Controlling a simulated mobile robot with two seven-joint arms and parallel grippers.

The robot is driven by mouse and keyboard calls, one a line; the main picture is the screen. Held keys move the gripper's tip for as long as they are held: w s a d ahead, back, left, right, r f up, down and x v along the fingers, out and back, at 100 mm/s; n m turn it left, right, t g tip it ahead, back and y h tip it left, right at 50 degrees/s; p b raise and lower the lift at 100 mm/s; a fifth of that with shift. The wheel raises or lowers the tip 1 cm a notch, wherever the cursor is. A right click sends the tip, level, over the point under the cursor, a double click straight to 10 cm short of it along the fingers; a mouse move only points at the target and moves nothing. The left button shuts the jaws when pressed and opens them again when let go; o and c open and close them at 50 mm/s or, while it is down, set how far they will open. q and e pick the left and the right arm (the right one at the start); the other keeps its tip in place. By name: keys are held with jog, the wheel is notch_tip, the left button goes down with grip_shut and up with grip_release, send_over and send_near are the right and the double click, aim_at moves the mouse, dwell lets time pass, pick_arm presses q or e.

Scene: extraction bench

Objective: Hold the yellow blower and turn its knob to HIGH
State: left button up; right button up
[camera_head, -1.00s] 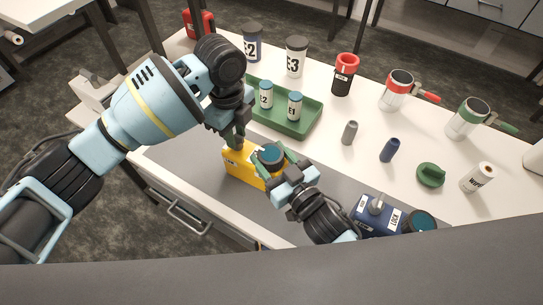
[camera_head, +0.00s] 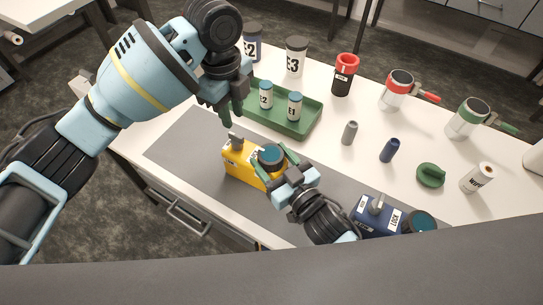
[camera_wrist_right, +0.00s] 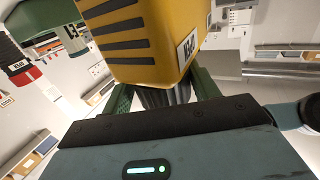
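The yellow blower (camera_head: 238,164) stands on the grey mat, with a teal round cap (camera_head: 271,156) at its right end and a small grey knob (camera_head: 235,141) on top at its left end. The knob's setting is too small to read. My right gripper (camera_head: 279,170) is shut on the blower's right end; in the right wrist view the yellow body (camera_wrist_right: 155,40) sits between its green fingers. My left gripper (camera_head: 233,107) is raised above and behind the knob, apart from it, empty, with its fingers parted.
A green tray (camera_head: 307,127) with two small jars lies just behind the blower, close to my left gripper. A blue device (camera_head: 375,217) stands right of my right wrist. The mat's left part (camera_head: 185,150) is clear.

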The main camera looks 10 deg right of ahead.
jog(key=o, duration=0.4)
jog(key=shift+w+r, duration=0.1)
jog(key=shift+c, duration=0.2)
jog(key=shift+r, duration=0.1)
jog(key=v, duration=1.2)
